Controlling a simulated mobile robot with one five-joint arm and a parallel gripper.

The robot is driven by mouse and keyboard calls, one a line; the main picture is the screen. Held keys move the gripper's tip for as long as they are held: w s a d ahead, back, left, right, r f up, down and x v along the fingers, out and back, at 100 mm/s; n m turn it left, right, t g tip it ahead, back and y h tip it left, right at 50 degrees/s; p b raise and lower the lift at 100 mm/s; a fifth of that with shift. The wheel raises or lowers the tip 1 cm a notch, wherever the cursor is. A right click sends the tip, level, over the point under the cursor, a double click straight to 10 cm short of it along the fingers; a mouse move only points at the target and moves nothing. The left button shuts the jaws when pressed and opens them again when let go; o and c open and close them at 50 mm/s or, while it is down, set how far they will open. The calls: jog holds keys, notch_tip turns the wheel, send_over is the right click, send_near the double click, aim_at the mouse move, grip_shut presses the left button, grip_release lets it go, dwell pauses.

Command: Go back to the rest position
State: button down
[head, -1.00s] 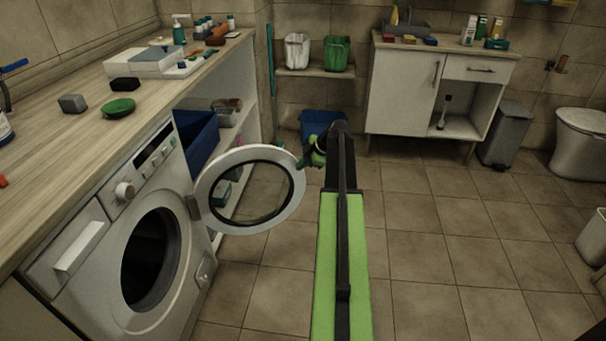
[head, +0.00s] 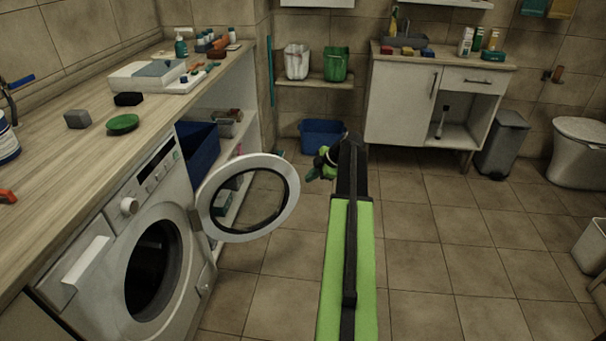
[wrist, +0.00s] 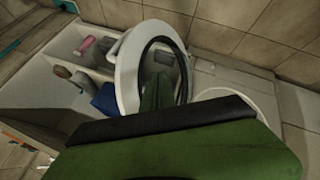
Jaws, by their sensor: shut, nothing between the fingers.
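My gripper (head: 316,171) is shut and empty at the far end of my green and black arm. It hangs over the floor, just right of the open washing machine door (head: 290,200), with a small gap showing in the head view. The door, a white ring with dark glass, stands swung out from the white washing machine (head: 105,262). The dark drum opening is uncovered. In the wrist view, the door (wrist: 128,75) appears close ahead, and my own green and black part fills the bottom.
A wooden counter (head: 60,150) runs along the left, with a green dish (head: 123,123) and dark blocks on it. A blue basin (head: 324,134) lies on the floor ahead. A white cabinet (head: 400,105) stands at the back.

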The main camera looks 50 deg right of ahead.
jog(key=p+v, duration=0.2)
jog(key=v, duration=0.3)
jog(key=shift+d+r, duration=0.1)
